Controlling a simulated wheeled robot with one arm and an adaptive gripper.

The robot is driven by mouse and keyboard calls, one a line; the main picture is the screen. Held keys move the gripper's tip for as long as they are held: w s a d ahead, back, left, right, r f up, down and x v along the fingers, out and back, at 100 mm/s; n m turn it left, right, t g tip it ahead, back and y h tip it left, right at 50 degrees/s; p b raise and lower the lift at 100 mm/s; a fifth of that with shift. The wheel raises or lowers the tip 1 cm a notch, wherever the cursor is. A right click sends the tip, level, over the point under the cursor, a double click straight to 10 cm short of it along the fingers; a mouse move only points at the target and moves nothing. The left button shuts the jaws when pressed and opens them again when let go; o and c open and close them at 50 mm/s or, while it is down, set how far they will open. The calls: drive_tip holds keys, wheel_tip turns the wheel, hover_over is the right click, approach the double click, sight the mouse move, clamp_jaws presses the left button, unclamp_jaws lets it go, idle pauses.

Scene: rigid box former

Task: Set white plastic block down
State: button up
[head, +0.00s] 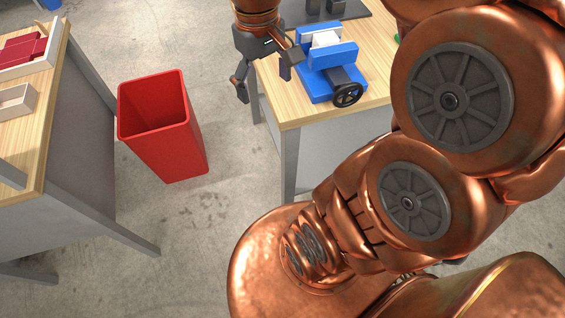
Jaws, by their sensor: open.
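A white plastic block (325,39) sits between the blue jaws of a vise (321,83), which has a black handwheel. The vise stands near the left edge of the wooden table (296,111) at the top right. My gripper (264,83) is open and empty, with its fingers pointing down. In the picture it is just left of the vise, by the table's left edge, apart from the block. I cannot tell whether the vise jaws press on the block.
A red bin (164,139) stands on the floor left of the table. Another table (22,138) at the far left holds a light open box (15,101) and a tray with red pieces (20,50). Dark items stand on a dark plate (352,10) behind the vise. Floor between is clear.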

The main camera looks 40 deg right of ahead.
drive_tip(key=s+a+f, duration=0.3)
drive_tip(key=s, duration=0.3)
drive_tip(key=s+a+f, duration=0.3)
drive_tip(key=s, duration=0.4)
drive_tip(key=shift+s+f+g, duration=0.25)
drive_tip(key=shift+f+g, duration=0.1)
drive_tip(key=shift+g, duration=0.05)
